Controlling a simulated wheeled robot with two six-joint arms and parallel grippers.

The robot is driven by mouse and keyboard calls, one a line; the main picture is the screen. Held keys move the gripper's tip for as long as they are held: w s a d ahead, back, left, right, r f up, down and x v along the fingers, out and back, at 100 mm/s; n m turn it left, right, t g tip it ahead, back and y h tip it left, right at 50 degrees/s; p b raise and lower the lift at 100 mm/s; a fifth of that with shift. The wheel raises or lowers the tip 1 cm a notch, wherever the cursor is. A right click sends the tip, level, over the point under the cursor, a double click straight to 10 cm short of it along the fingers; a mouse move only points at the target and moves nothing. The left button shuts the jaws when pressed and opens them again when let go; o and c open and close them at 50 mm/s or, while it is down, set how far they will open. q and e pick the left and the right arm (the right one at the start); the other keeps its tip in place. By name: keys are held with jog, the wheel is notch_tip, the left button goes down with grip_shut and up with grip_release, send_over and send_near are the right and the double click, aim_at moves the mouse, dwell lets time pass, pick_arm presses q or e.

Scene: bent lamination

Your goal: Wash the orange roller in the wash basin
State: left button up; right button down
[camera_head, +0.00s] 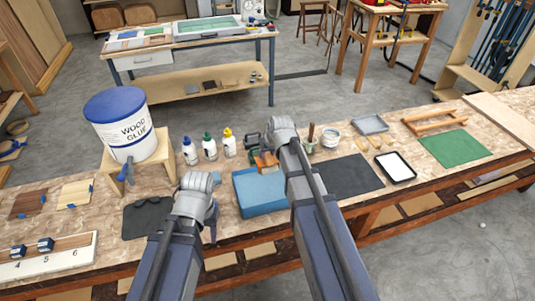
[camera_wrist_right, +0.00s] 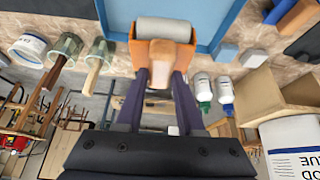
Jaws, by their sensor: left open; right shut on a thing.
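The orange roller (camera_wrist_right: 160,45) has an orange frame, a pale grey cylinder and a wooden handle. My right gripper (camera_wrist_right: 163,85) is shut on its handle. In the head view a small part of the orange roller (camera_head: 265,160) shows beside my right wrist, at the back of the blue wash basin (camera_head: 262,200). The basin also shows in the right wrist view (camera_wrist_right: 226,22), behind the roller; whether they touch I cannot tell. My right arm hides part of the basin. My left gripper (camera_head: 211,222) is open and empty, left of the basin; its fingers are mostly hidden.
A wood glue bucket (camera_head: 120,125) stands on a wooden stand at the left. Several glue bottles (camera_head: 209,147) stand behind the basin. A dark mat (camera_head: 352,176), a white-topped tray (camera_head: 396,167) and a green mat (camera_head: 455,147) lie to the right.

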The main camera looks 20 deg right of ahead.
jog(key=shift+a, duration=0.4)
jog(key=shift+d+f, duration=0.1)
jog(key=shift+d, duration=0.1)
jog(key=shift+a+f+b, duration=0.15)
jog(key=shift+f+b, duration=0.45)
jog(key=shift+b, duration=0.1)
pick_arm(q)
notch_tip(320, 180, down, 11)
jog(key=b, duration=0.9)
jog(key=shift+a, duration=0.3)
pick_arm(e)
notch_tip(320, 180, down, 9)
jog(key=shift+f, duration=0.2)
pick_arm(q)
jog(key=shift+r, duration=0.15)
pick_arm(e)
jog(key=d, duration=0.3)
jog(key=shift+w, duration=0.1)
